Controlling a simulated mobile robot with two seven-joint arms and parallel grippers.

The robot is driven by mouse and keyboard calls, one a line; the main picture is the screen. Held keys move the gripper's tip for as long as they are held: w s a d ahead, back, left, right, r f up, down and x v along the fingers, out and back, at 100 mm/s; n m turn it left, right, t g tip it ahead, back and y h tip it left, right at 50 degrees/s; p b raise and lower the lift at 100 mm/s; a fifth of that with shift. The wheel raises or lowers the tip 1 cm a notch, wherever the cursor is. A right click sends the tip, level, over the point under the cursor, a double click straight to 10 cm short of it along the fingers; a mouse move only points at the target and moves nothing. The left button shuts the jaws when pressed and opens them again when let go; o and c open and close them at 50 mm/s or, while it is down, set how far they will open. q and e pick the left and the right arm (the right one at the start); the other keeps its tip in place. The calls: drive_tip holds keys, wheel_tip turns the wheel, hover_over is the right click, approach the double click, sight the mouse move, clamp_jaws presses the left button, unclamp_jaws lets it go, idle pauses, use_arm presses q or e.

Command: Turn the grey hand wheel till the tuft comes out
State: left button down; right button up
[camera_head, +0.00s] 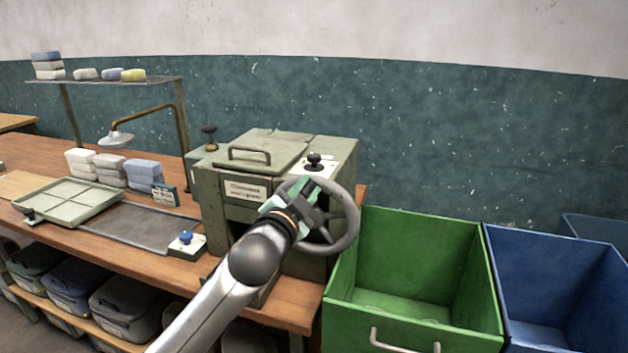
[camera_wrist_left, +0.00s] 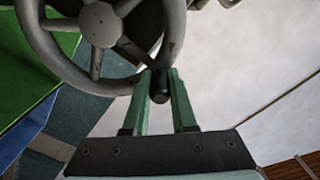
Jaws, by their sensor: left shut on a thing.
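The grey hand wheel (camera_head: 349,219) is on the front right of a green-grey metal machine (camera_head: 223,222) on the bench. In the left wrist view the spoked wheel (camera_wrist_left: 100,25) fills the top left, and its black handle (camera_wrist_left: 160,88) sits between the two green fingers. My left gripper (camera_head: 285,192) is at the wheel's upper left; in the wrist view the left gripper (camera_wrist_left: 160,95) is shut on the handle. No tuft shows in either view. The machine's outlet cannot be made out behind my arm. My right gripper is not in view.
A green bin (camera_head: 470,285) and a blue bin (camera_head: 510,260) stand right of the machine. A divided tray (camera_head: 68,203), a dark plate (camera_head: 130,232) and a blue-knobbed box (camera_head: 187,243) lie left of it. A lamp (camera_head: 118,138) hangs over stacked blocks (camera_head: 110,166).

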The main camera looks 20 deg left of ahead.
sight(345, 202)
use_arm(q)
drive_tip(key=shift+d, duration=0.1)
drive_tip(key=d, duration=0.1)
drive_tip(key=d+f, duration=0.1)
drive_tip(key=d, duration=0.1)
drive_tip(key=shift+d, duration=0.3)
drive_tip(key=shift+s+d+f+b, duration=0.1)
drive_tip(key=shift+d+f+b, duration=0.55)
drive_tip(key=shift+d+f, duration=0.55)
drive_tip(key=shift+d, duration=0.2)
